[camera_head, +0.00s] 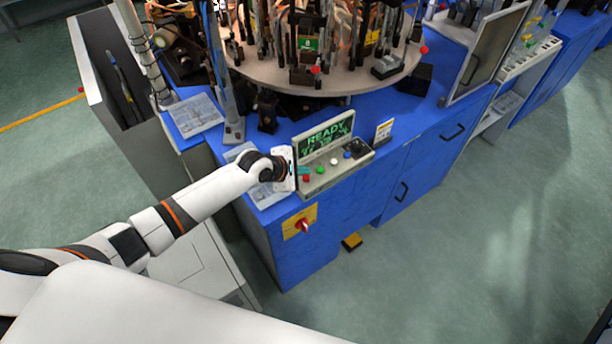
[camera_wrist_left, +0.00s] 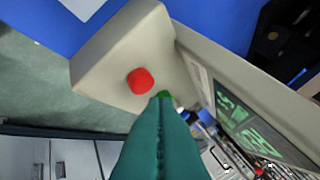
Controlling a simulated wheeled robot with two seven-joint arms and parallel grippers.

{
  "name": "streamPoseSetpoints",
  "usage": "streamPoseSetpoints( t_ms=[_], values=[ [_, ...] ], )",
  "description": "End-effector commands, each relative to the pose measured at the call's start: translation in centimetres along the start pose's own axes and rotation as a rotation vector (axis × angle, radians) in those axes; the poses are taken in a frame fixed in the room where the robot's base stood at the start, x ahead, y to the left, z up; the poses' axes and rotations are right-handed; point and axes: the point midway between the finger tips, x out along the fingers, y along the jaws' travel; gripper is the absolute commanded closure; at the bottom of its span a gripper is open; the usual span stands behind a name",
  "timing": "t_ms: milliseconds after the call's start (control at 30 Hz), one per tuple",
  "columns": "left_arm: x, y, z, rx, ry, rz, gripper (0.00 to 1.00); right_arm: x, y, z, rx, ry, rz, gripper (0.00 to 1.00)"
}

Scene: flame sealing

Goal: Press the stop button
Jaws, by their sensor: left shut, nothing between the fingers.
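The control panel (camera_head: 338,172) is a grey sloped box with a screen (camera_head: 324,137) reading READY. A red button (camera_head: 306,178) sits at its left end, followed by a green button (camera_head: 320,168), a white button (camera_head: 334,161) and a blue button (camera_head: 347,155). My left gripper (camera_head: 303,171) is at the panel's left end, close to the red button. In the left wrist view its teal fingers (camera_wrist_left: 162,98) are shut and empty, with the tips just beside the red button (camera_wrist_left: 140,81). A bit of green shows at the tips. Contact cannot be told. My right gripper is out of view.
The panel stands on a blue machine cabinet (camera_head: 345,205) below a round turntable (camera_head: 330,86) crowded with fixtures. A red rotary switch (camera_head: 303,225) on a yellow plate is on the cabinet front. The green floor (camera_head: 480,250) at the right is clear.

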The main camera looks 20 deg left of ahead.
Motion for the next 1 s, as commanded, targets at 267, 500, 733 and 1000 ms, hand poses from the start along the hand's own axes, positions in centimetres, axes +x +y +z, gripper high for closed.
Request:
streamPoseSetpoints(
  t_ms=[267, 500, 733, 1000],
  values=[
    [0.41, 0.33, 0.26, -0.001, 0.0, 0.001, 1.0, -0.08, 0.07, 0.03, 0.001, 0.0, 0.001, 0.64],
    [0.58, 0.42, 0.41, 0.0, 0.0, 0.0, 1.0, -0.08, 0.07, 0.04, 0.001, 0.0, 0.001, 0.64],
    [0.61, 0.45, 0.44, 0.0, 0.0, 0.0, 1.0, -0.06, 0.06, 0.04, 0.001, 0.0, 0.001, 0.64],
    [0.82, 0.61, 0.57, -0.001, 0.0, 0.0, 1.0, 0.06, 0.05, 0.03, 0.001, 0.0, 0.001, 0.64]
  ],
)
